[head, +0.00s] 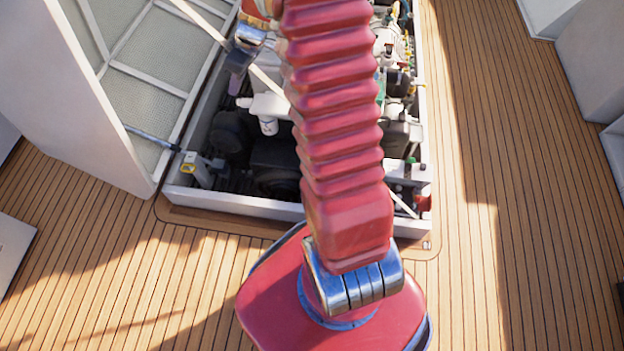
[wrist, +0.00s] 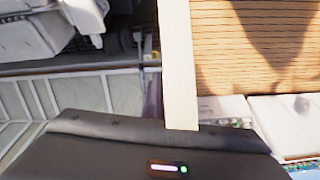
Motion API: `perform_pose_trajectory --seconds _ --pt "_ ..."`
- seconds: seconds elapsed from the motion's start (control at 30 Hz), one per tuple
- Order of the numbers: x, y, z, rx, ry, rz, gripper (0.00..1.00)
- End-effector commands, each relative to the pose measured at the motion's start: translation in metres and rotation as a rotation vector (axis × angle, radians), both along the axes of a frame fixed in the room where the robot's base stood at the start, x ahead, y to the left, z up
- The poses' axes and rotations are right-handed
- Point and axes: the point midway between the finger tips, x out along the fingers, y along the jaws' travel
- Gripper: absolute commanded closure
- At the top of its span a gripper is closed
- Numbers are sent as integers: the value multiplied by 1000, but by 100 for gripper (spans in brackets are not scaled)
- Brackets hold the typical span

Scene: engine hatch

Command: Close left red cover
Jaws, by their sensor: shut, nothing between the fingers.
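Small red parts (head: 422,203) show at the lower right inner corner of the engine hatch (head: 240,207) in the head view. They are too small to tell which is the left red cover or whether it is open. My gripper (head: 236,84) is over the left part of the hatch, well to the left of these parts, and partly hidden behind my red arm. It is shut and empty. In the wrist view a dark housing with small lights fills the bottom, and a purplish finger shows beside a pale strip (wrist: 180,65). No red cover shows there.
The raised hatch lid (head: 150,85) stands along the left side. Engine parts (head: 262,150) fill the opening, with a white bottle-like part (head: 268,112) among them. Pale boxes (head: 592,60) stand at the right. The wooden deck (head: 490,200) right of the hatch is clear.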

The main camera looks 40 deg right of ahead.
Motion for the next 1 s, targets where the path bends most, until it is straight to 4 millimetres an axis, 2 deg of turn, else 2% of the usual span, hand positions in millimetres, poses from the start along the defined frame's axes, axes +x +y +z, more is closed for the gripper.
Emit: perform_pose_trajectory --seconds 0.03,0.2,0.47,0.73,1.0 --pt "3 -10 -16 4 3 3 100" --pt "14 -38 -59 9 -8 32 100" --pt "20 -81 -134 12 -27 66 100" --pt "11 -121 -218 7 -44 97 100" --pt "-13 -154 -307 -3 -59 123 100"
